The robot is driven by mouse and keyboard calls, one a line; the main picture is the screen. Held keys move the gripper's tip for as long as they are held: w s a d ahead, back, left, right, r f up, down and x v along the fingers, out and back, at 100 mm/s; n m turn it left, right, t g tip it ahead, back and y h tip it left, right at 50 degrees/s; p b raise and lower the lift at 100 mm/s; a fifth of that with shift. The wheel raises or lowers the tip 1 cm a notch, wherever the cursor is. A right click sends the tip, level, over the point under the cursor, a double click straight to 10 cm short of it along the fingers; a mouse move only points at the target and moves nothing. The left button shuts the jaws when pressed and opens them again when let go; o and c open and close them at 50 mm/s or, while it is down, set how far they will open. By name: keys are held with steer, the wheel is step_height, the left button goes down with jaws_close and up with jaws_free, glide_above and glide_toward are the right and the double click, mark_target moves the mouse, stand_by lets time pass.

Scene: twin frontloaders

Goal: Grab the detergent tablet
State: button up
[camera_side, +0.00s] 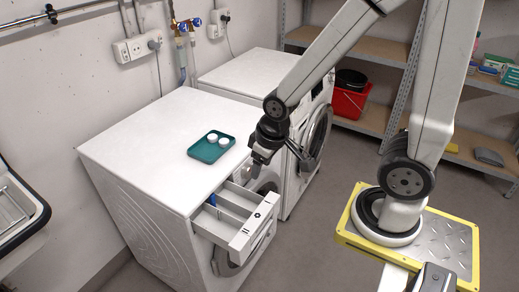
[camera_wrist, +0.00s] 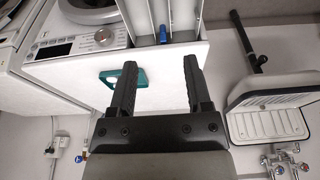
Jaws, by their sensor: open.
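Two round white detergent tablets (camera_side: 212,138) (camera_side: 223,141) sit side by side on a small teal tray (camera_side: 209,152) on top of the nearer washing machine. My gripper (camera_side: 258,160) is to the right of the tray, near the machine's front edge and above the open detergent drawer. In the wrist view my gripper (camera_wrist: 160,65) is open with nothing between its fingers.
The detergent drawer (camera_side: 238,243) is pulled out, with a blue insert (camera_side: 212,200) inside. A second washing machine (camera_side: 240,75) stands behind. A sink (camera_wrist: 268,110) is at the right in the wrist view. The machine top (camera_side: 150,130) around the tray is clear.

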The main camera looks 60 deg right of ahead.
steer(key=w+d+f+t, duration=0.3)
steer(key=w+d+f, duration=0.1)
steer(key=w+d, duration=0.2)
steer(key=w+d+f+t, duration=0.3)
steer(key=w+d, duration=0.3)
steer(key=w+d+f+t, duration=0.3)
steer(key=w+d+f, duration=0.1)
steer(key=w+d, duration=0.2)
steer(key=shift+w+f, duration=0.3)
steer(key=shift+d+f+t, duration=0.3)
steer(key=shift+d+f, duration=0.05)
steer(key=shift+d, duration=0.1)
steer(key=shift+w, duration=0.1)
steer(key=shift+x, duration=1.25)
steer(key=shift+x, duration=2.65)
steer(key=shift+w+r, duration=0.1)
steer(key=shift+r, duration=0.1)
